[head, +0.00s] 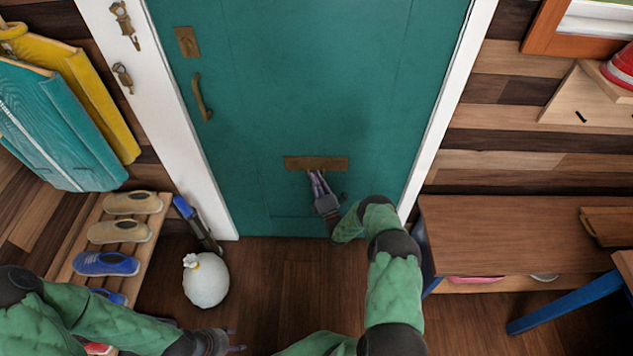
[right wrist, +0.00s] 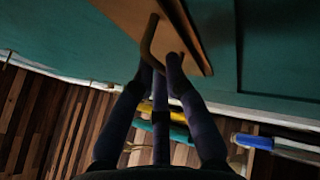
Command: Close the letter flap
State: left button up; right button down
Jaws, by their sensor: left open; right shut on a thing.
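The brass letter flap (head: 317,162) is set low in the teal door (head: 300,80). My right gripper (head: 316,175) is at its lower edge. In the right wrist view the brass plate of the flap (right wrist: 185,38) shows close up, with a thin curved brass handle (right wrist: 147,45) on it. The right fingertips (right wrist: 160,66) are shut on this handle. How far the flap stands out from the door is hard to tell. My left gripper (head: 236,341) is open and empty, low over the floor and away from the door.
A white round bag (head: 206,281) and a blue umbrella-like item (head: 195,220) stand left of the door. A slatted shoe rack (head: 95,245) is further left. A wooden bench (head: 510,235) stands on the right. The floor before the door is clear.

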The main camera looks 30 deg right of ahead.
jog(key=shift+w+d+f+t, duration=0.1)
jog(key=shift+w+t, duration=0.05)
jog(key=shift+t, duration=0.25)
jog(key=c, duration=1.3)
grip_release()
jog(key=shift+o, duration=0.2)
jog(key=shift+f, duration=0.1)
jog(key=v, duration=1.2)
